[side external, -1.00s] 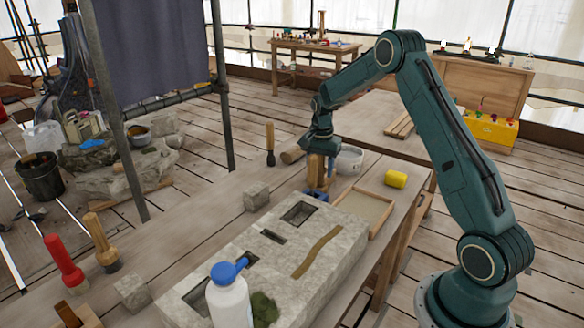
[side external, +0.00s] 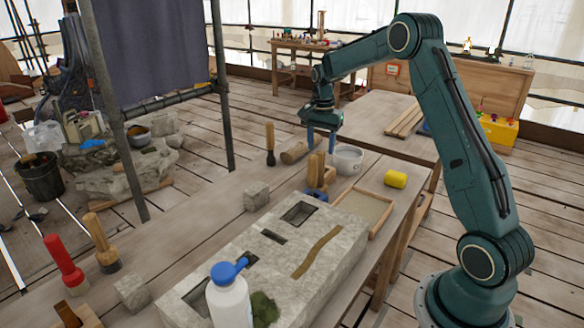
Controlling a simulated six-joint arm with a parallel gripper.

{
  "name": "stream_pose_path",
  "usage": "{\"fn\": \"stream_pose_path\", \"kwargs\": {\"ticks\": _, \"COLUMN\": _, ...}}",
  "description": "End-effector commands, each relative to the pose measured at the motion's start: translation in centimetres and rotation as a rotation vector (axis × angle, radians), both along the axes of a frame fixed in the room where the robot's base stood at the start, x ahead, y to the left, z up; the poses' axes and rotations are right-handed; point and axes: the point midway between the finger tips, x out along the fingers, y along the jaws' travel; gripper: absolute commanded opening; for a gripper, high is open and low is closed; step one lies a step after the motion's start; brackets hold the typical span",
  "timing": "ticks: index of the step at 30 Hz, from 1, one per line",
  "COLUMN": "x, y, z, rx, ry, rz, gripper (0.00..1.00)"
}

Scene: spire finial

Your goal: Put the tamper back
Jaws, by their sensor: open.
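A large pale stone block (side external: 330,232) with cut pockets fills the bench front. A white bowl (side external: 347,160), a wooden cylinder (side external: 294,152), a yellow cylinder (side external: 396,179) and a wooden-framed tray (side external: 384,221) are nearby. A white bottle (side external: 229,298) stands in front.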

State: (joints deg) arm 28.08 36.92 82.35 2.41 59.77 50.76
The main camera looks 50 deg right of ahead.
Motion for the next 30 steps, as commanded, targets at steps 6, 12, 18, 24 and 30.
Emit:
{"fn": "stream_pose_path", "kwargs": {"ticks": 6, "x": 0.0, "y": 0.1, "z": 2.9, "rx": -0.001, "ry": -0.001, "rz": 0.001, "gripper": 0.49}}
{"fn": "stream_pose_path", "kwargs": {"ticks": 12, "x": 0.0, "y": 0.1, "z": 4.0, "rx": 0.001, "ry": 0.0, "rz": 0.001, "gripper": 0.49}}
{"fn": "stream_pose_path", "kwargs": {"ticks": 18, "x": 0.0, "y": 0.1, "z": 4.1, "rx": 0.001, "ry": 0.001, "rz": 0.001, "gripper": 0.49}}
{"fn": "stream_pose_path", "kwargs": {"ticks": 24, "x": 0.0, "y": 0.1, "z": 4.0, "rx": 0.001, "ry": 0.0, "rz": 0.001, "gripper": 0.49}}
{"fn": "stream_pose_path", "kwargs": {"ticks": 30, "x": 0.0, "y": 0.2, "z": 4.1, "rx": 0.0, "ry": 0.0, "rz": 0.002, "gripper": 0.49}}
